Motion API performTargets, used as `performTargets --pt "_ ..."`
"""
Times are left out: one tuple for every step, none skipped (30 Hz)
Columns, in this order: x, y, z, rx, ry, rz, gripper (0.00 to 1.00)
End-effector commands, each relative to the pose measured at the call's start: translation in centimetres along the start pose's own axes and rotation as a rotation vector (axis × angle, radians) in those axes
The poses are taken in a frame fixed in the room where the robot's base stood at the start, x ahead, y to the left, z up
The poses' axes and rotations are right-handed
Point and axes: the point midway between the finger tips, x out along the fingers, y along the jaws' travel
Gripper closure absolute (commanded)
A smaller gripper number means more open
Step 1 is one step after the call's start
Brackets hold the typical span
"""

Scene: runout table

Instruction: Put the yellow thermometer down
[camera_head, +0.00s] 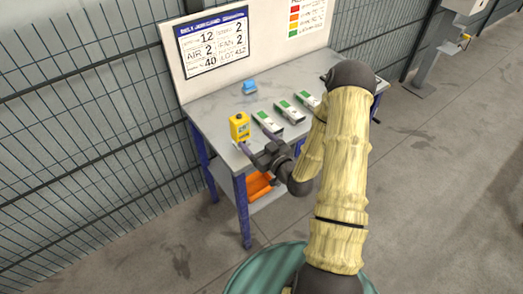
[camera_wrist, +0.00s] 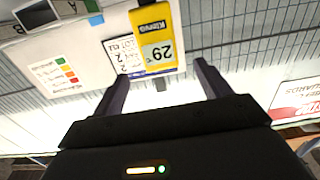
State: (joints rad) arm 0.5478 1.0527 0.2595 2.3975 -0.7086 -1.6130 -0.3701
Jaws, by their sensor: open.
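The yellow thermometer (camera_head: 240,127) stands upright at the near left part of the grey worktable (camera_head: 210,104). In the wrist view, which is upside down, the thermometer (camera_wrist: 158,38) shows a pale display reading 29 and the word Kineva. My gripper (camera_head: 258,145) is at the table's front edge, just in front of the thermometer. In the wrist view its two dark fingers (camera_wrist: 162,76) are spread apart, with the thermometer beyond the tips and roughly between their lines. No finger appears to touch it. The thermometer's base is out of the wrist view.
Several green-and-white devices (camera_head: 267,122) lie in a row right of the thermometer. A small blue object (camera_head: 249,87) lies farther back. A white board (camera_head: 250,35) with notices rises behind the table. Orange items (camera_head: 258,186) sit on the lower shelf. A wire fence (camera_head: 80,120) stands at left.

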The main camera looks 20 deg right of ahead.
Motion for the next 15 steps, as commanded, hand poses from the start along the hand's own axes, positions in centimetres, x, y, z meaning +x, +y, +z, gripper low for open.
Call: performTargets --pt "0.2 -0.2 -0.2 -0.013 -0.026 -0.01 0.24" --pt "0.4 -0.4 -0.2 -0.022 -0.05 -0.017 0.24" --pt "0.6 -0.6 -0.1 -0.035 -0.091 -0.027 0.24" --pt "0.7 -0.8 -0.2 -0.045 -0.125 -0.033 0.24" --pt "0.8 -0.9 -0.1 -0.056 -0.164 -0.038 0.24" --pt "0.8 -1.1 -0.1 -0.073 -0.22 -0.044 0.24" --pt "0.8 -1.2 -0.1 -0.083 -0.263 -0.047 0.24" --pt "0.7 -1.3 -0.1 -0.091 -0.307 -0.047 0.24" --pt "0.6 -1.4 -0.2 -0.103 -0.365 -0.044 0.24" --pt "0.3 -1.4 -0.3 -0.109 -0.409 -0.04 0.24" --pt "0.1 -1.4 -0.4 -0.114 -0.451 -0.035 0.24" --pt "-0.2 -1.5 -0.6 -0.119 -0.505 -0.026 0.24" --pt "-0.6 -1.5 -0.7 -0.122 -0.546 -0.018 0.24" --pt "-1.0 -1.5 -0.9 -0.123 -0.585 -0.007 0.24" --pt "-1.5 -1.6 -1.2 -0.121 -0.637 0.007 0.24"
